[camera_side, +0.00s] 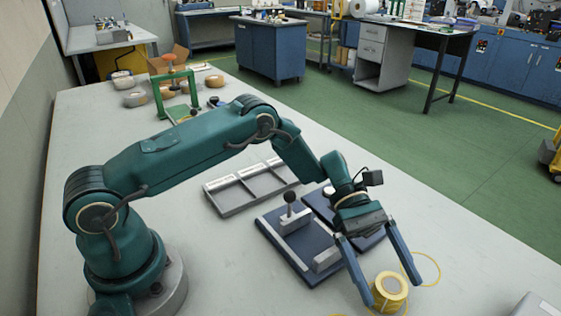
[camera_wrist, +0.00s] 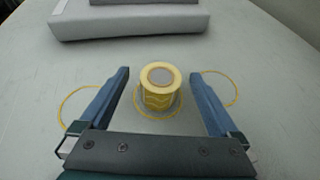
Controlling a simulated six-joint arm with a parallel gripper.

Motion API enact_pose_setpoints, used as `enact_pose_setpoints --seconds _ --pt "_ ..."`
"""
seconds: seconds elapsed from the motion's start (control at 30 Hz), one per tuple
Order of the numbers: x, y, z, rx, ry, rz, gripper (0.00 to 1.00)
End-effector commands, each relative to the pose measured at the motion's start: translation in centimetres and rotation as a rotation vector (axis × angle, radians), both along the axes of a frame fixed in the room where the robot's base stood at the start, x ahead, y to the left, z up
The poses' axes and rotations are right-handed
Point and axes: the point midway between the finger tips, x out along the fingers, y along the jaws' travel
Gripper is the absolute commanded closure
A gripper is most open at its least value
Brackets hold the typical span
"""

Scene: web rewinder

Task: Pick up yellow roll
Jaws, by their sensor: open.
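The yellow roll (camera_side: 390,292) stands upright on the table at the lower right of the side view, with a pale core on top. In the wrist view the yellow roll (camera_wrist: 159,90) sits between and slightly ahead of the fingertips. My gripper (camera_side: 402,278) is open, its two blue fingers angled down on either side of the roll. It also shows in the wrist view (camera_wrist: 162,78), with a gap between each finger and the roll. Nothing is held.
Thin yellow loops (camera_wrist: 215,90) lie around the roll. A blue plate with a black-knobbed fixture (camera_side: 290,222) and a grey compartment tray (camera_side: 252,187) lie left of the gripper. A green frame (camera_side: 177,95) and several rolls stand at the back. A grey block (camera_wrist: 130,22) lies beyond the roll.

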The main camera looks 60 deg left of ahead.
Motion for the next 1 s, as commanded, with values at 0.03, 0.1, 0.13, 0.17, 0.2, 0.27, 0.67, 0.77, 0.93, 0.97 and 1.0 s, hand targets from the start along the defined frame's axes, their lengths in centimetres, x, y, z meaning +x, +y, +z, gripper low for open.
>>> enact_pose_setpoints --seconds 0.03,0.1,0.13,0.17,0.2,0.27,0.67,0.77,0.93,0.97,1.0 --pt "-0.3 -0.6 -0.3 0.001 0.002 -0.005 0.03" --pt "-0.5 -1.4 -0.6 0.002 0.002 -0.006 0.03" --pt "-0.7 -1.8 -0.8 0.002 0.003 -0.005 0.03" --pt "-0.8 -2.1 -1.0 0.002 0.003 -0.006 0.03" --pt "-0.9 -2.5 -1.1 0.002 0.002 -0.004 0.03" --pt "-1.0 -3.1 -1.4 0.002 0.001 -0.005 0.03" --pt "-1.2 -4.0 -1.8 0.003 -0.001 -0.002 0.03" --pt "-1.2 -4.0 -1.8 0.003 -0.001 -0.002 0.37" --pt "-1.2 -4.0 -1.8 0.003 -0.001 -0.002 0.94" --pt "-1.2 -4.0 -1.8 0.003 -0.001 -0.002 0.94" --pt "-1.2 -4.0 -1.8 0.003 -0.001 -0.002 0.95"
